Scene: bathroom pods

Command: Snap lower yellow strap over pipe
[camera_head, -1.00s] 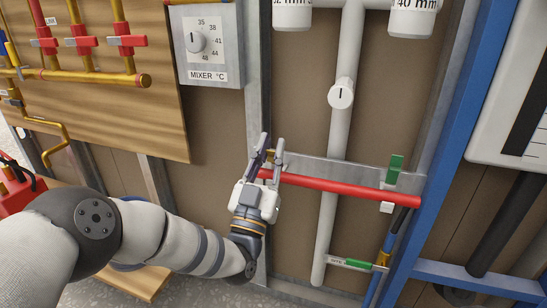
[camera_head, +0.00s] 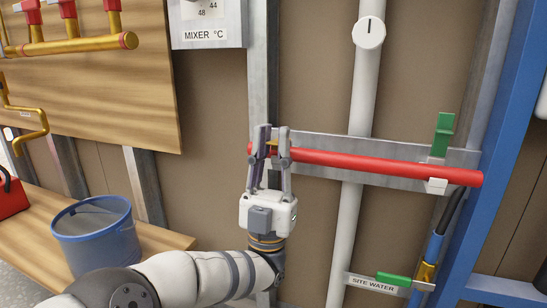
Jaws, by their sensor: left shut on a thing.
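A red pipe (camera_head: 380,164) runs across a grey metal plate (camera_head: 326,143), sloping slightly down to the right. My left gripper (camera_head: 274,136) comes up from below at the pipe's left end, with its fingers in front of it. I cannot tell whether the strap lies over the pipe. At the pipe's right part a green strap (camera_head: 443,133) stands upright above its white clip base (camera_head: 436,186). My right gripper is not in view.
A white vertical pipe (camera_head: 345,232) passes behind the red pipe. A "SITE WATER" tag (camera_head: 374,283) and green lever sit lower right. A blue bucket (camera_head: 97,240) stands on a wooden bench (camera_head: 40,232) at left. A mixer box (camera_head: 205,30) is above left.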

